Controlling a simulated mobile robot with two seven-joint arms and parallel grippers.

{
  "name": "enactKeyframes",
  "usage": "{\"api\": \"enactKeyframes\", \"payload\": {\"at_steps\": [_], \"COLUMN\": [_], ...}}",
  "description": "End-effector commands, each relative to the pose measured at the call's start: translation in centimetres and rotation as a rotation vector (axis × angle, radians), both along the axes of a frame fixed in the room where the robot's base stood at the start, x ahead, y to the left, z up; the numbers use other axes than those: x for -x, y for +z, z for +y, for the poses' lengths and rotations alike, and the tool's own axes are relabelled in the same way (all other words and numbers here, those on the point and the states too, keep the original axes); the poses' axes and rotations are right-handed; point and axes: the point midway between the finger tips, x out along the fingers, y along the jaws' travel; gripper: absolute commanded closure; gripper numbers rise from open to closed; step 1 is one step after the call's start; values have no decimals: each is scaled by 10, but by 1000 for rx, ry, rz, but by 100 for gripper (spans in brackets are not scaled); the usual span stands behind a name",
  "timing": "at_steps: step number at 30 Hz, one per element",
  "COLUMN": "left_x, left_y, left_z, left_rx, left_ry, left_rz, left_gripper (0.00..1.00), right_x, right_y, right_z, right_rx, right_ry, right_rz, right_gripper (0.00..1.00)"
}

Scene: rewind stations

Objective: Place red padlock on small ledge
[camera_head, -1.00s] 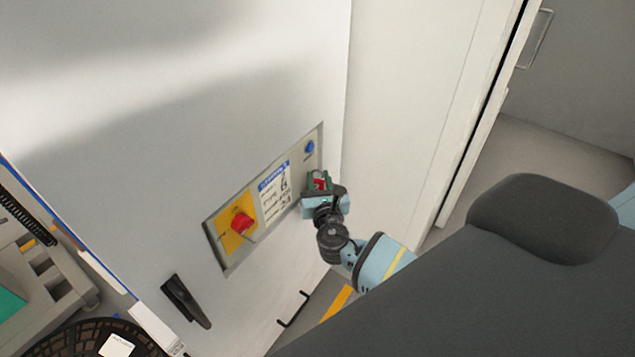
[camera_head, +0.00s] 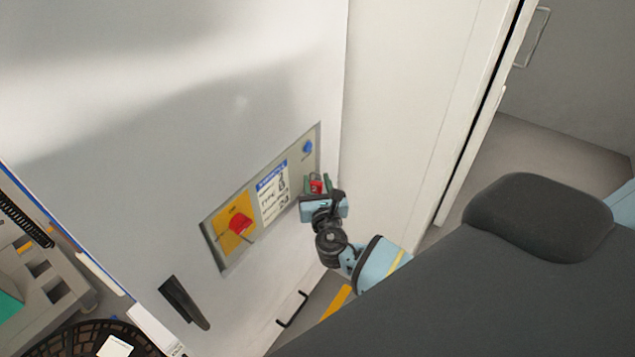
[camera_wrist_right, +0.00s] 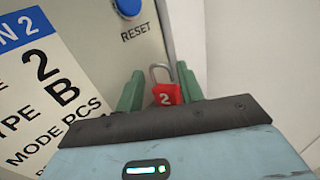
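The red padlock (camera_head: 316,185), marked with a 2 and with a grey shackle, stands about upright at the lower right of the control panel (camera_head: 227,258). It also shows in the right wrist view (camera_wrist_right: 166,95). My right gripper (camera_head: 316,181) is open around it, with one green finger on each side. In the right wrist view (camera_wrist_right: 160,84) a gap shows between the left finger and the padlock; the right finger is close beside it, and I cannot tell if they touch. The small ledge cannot be made out; the gripper body hides the padlock's underside. My left gripper is not in view.
The panel carries a red knob on a yellow plate (camera_head: 238,224), a white label (camera_head: 273,195) and a blue RESET button (camera_head: 308,147). A black handle (camera_head: 184,301) sits lower left. A white wall (camera_head: 400,110) rises close on the right.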

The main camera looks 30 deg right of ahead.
Motion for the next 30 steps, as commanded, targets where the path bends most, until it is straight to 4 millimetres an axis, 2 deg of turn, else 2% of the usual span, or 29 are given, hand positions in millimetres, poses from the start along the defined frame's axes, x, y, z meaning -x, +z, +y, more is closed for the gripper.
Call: {"api": "enactKeyframes", "payload": {"at_steps": [9,15,21,30], "left_x": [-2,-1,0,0], "left_y": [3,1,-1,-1], "left_z": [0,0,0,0], "left_rx": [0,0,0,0], "left_ry": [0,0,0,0], "left_rz": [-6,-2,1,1], "left_gripper": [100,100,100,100], "right_x": [57,87,102,104], "right_y": [-3,-3,-2,-1], "right_z": [25,38,44,45], "right_rx": [-2,-3,0,0], "right_ry": [2,1,0,0], "right_rz": [5,4,3,1], "right_gripper": [62,62,62,62]}}
